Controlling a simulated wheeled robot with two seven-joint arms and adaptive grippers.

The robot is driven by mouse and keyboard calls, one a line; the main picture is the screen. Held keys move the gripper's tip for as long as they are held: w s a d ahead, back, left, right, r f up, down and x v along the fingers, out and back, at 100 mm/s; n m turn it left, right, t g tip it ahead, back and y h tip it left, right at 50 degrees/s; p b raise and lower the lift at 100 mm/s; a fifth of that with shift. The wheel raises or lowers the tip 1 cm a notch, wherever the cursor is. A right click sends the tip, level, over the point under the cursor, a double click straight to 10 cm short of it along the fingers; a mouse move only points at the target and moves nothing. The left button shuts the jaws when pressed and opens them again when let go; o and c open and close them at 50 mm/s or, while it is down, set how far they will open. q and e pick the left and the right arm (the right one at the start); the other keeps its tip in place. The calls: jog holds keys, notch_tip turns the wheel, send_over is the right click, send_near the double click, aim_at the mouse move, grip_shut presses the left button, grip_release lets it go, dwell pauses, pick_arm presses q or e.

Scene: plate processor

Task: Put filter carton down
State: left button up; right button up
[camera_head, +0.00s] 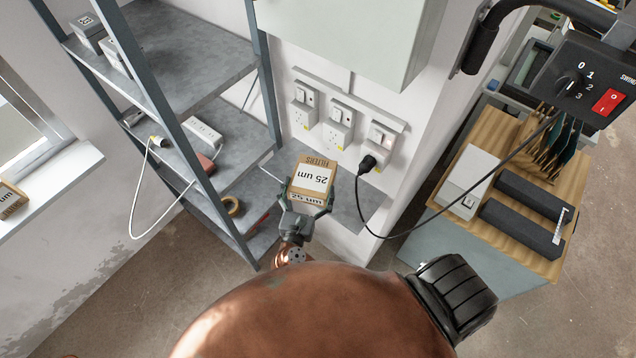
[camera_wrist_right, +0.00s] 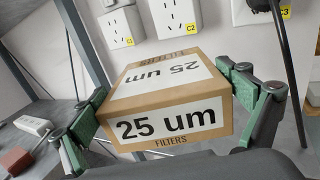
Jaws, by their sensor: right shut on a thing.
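The filter carton (camera_head: 312,180) is a brown box with white "25 um" labels. My right gripper (camera_head: 307,203) is shut on it and holds it in front of the wall sockets, by the right side of the grey shelving. In the right wrist view the carton (camera_wrist_right: 168,103) sits between the two green-padded fingers, one on each side. Whether anything lies directly under the carton is hidden. A second carton with a similar label (camera_head: 10,200) stands on the window sill at the left edge. My left gripper is not in view.
The grey shelf unit (camera_head: 205,65) holds small boxes, a power strip (camera_head: 203,135) and a tape roll (camera_head: 232,206); parts of its boards are bare. A black plug (camera_head: 367,163) with a hanging cable is right of the carton. A wooden-topped bench (camera_head: 490,140) stands at right.

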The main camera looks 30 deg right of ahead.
aim_at(317, 178)
jog(key=w+d+f+b, duration=0.1)
jog(key=f, duration=0.1)
jog(key=w+d+f+b, duration=0.1)
jog(key=w+d+f, duration=0.1)
jog(key=w+d+f+b, duration=0.1)
jog(key=d+f+b, duration=0.1)
jog(key=shift+w+d+f, duration=0.15)
jog(key=shift+w, duration=0.25)
jog(key=shift+w+d+f, duration=0.1)
jog(key=shift+d+f, duration=0.05)
jog(key=shift+f, duration=0.1)
notch_tip(317, 178, down, 3)
jog(key=b, duration=0.2)
jog(key=shift+w+d+f+b, duration=0.1)
jog(key=shift+f+b, duration=0.1)
jog(key=shift+b, duration=0.1)
jog(key=shift+r, duration=0.1)
jog(key=o, duration=1.2)
jog(key=shift+f, duration=0.25)
jog(key=shift+o, duration=0.6)
jog(key=shift+r, duration=0.2)
